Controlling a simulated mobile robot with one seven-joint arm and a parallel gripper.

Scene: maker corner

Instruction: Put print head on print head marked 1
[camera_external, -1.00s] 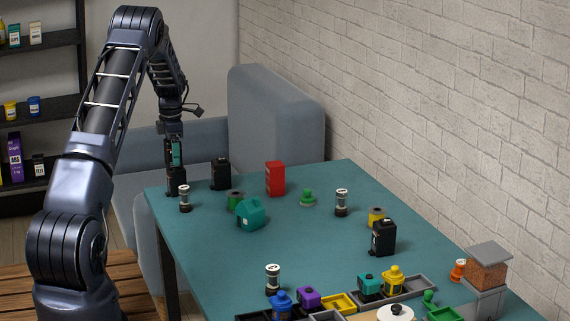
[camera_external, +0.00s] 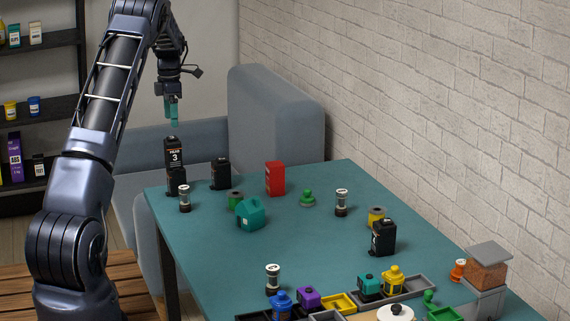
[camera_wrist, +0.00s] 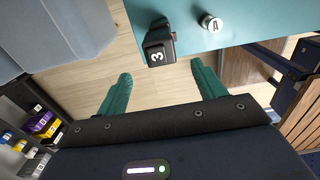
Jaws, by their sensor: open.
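A black print head (camera_external: 174,152) marked 3 stands upright on top of another black print head (camera_external: 176,184) at the table's far left corner. The lower one's number cannot be read. The wrist view shows the upper one (camera_wrist: 159,48) from above. My gripper (camera_external: 171,118) is above the stack, open and empty, clear of it. In the wrist view its teal fingers (camera_wrist: 161,69) are spread apart with nothing between them. Two more black print heads stand on the table, one just right of the stack (camera_external: 220,175) and one at the right (camera_external: 383,239); their numbers are not readable.
A small jar (camera_external: 185,200) stands close in front of the stack. A red box (camera_external: 275,178), a teal house (camera_external: 250,214) and green pieces stand farther right. Trays with colored items line the near edge. The middle of the table (camera_external: 300,240) is mostly clear.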

